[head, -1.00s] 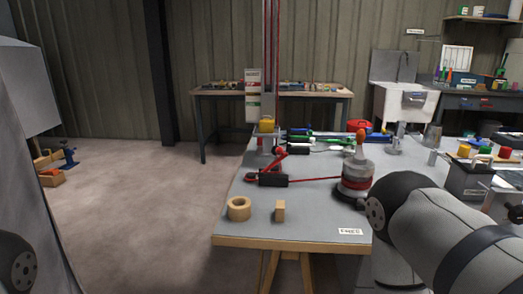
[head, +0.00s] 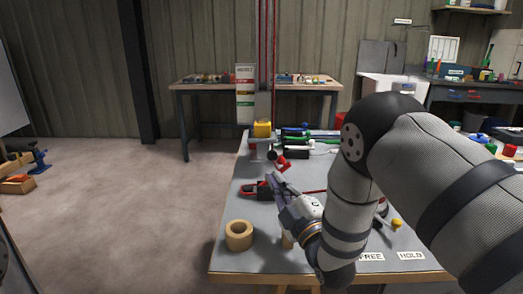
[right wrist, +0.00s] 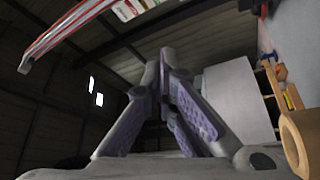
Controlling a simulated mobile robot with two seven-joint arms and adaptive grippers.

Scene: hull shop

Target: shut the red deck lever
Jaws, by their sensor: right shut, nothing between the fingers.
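The red deck lever (head: 282,165) stands on the grey bench top, its red arm raised and slanted, partly hidden behind my right gripper. A red and black part (head: 252,189) shows low beside the gripper; I cannot tell how it joins the lever. My right gripper (head: 273,179) is shut and empty, pointing up and left, right in front of the lever. I cannot tell whether it touches the lever. In the right wrist view the purple-grey fingers (right wrist: 165,70) meet at their tips. My left gripper is out of view.
FREE (head: 370,257) and HOLD (head: 411,255) labels are at the front. A yellow-topped item (head: 262,129) stands behind.

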